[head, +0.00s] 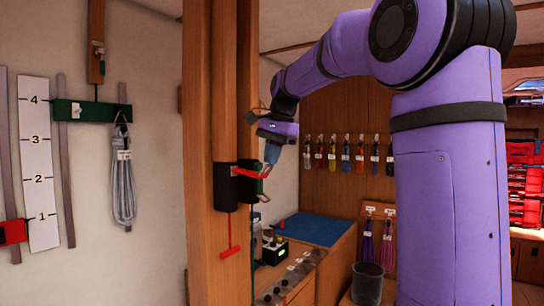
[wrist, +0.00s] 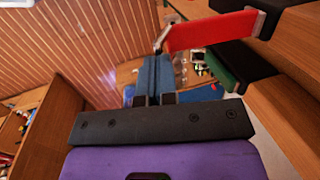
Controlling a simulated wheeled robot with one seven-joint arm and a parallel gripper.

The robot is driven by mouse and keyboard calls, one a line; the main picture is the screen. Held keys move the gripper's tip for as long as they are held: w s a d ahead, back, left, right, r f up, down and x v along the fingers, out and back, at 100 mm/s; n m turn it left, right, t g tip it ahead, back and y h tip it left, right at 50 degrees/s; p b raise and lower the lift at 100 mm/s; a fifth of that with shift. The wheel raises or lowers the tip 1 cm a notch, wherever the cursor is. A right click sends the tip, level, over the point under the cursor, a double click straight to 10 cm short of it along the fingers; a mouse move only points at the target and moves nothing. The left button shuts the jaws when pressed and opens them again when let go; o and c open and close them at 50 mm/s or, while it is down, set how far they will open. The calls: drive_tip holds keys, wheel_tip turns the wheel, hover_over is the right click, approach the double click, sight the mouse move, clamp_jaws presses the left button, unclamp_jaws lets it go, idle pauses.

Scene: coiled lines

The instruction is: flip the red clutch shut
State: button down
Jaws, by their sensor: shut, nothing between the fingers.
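The red clutch shows in the head view as a red lever (head: 250,173) on a black housing (head: 226,187), fixed to a wooden post. The lever stands out to the right from the housing, nearly level and swung away from it. In the wrist view the red lever (wrist: 212,30) ends in a metal tip close to my fingertips. My gripper (head: 270,166) is shut and empty at the lever's outer end. Its blue fingers (wrist: 154,62) are together in the wrist view. I cannot tell whether they touch the lever.
A green lever (wrist: 212,66) lies beside the red one on a second black housing. The wooden post (head: 198,120) stands close to my gripper. A bench with a blue mat (head: 318,229) is below and behind.

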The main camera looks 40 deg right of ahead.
drive_tip(key=shift+f, duration=0.1)
drive_tip(key=w+a+f+t+y, duration=0.1)
drive_tip(key=w+f+t, duration=0.2)
drive_tip(key=f, duration=0.5)
drive_tip(key=w+a+f+t+y, duration=0.1)
drive_tip(key=w+f+t, duration=0.2)
drive_tip(key=f, duration=0.5)
drive_tip(key=shift+w+f+t+y, duration=0.15)
drive_tip(key=shift+t+y, duration=0.25)
drive_tip(key=shift+t, duration=0.3)
drive_tip(key=shift+a, duration=0.1)
idle(0.8)
